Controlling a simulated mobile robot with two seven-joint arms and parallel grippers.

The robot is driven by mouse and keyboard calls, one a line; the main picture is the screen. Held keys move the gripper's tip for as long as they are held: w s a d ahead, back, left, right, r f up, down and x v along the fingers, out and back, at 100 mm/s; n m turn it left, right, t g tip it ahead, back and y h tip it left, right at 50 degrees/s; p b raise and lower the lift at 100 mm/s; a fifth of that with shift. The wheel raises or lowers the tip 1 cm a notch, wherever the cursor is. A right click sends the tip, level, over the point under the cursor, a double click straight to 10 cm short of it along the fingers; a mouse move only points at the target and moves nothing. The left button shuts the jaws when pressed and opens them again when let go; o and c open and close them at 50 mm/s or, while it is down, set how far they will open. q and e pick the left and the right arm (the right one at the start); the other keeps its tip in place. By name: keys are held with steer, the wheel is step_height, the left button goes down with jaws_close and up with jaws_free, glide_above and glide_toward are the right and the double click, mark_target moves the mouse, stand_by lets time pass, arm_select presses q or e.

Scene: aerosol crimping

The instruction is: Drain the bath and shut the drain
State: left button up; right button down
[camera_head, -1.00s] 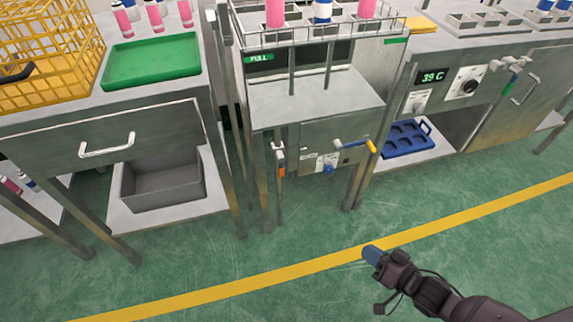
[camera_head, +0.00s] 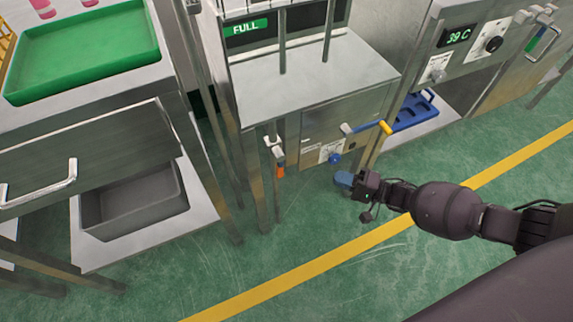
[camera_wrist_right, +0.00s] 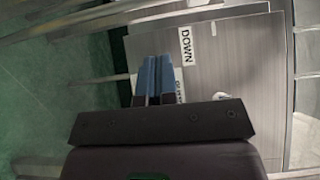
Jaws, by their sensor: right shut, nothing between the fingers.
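The steel bath unit (camera_head: 310,85) stands in the middle of the head view, with a green sign (camera_head: 248,27) reading FULL. I cannot tell which one works the drain. My right gripper (camera_head: 343,179) is shut and empty, just below and right of the blue knob, apparently apart from it. In the right wrist view its blue fingers (camera_wrist_right: 152,78) point at a panel with a DOWN label (camera_wrist_right: 186,45). My left gripper is out of view.
A steel table with a green tray (camera_head: 85,50) and a grey bin (camera_head: 135,200) below is at the left. A blue rack (camera_head: 412,110) sits on a low shelf at the right, under a panel reading 39 C (camera_head: 459,36). The green floor in front is clear.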

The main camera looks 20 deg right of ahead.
mark_target(278, 163)
steer(key=shift+w, duration=0.2)
steer(key=s+a+b+x, duration=0.1)
steer(key=s+a+x, duration=0.1)
steer(key=x, duration=1)
steer(key=shift+w+a+b, duration=0.25)
steer(key=shift+w+b, duration=0.05)
steer(key=shift+b, duration=0.1)
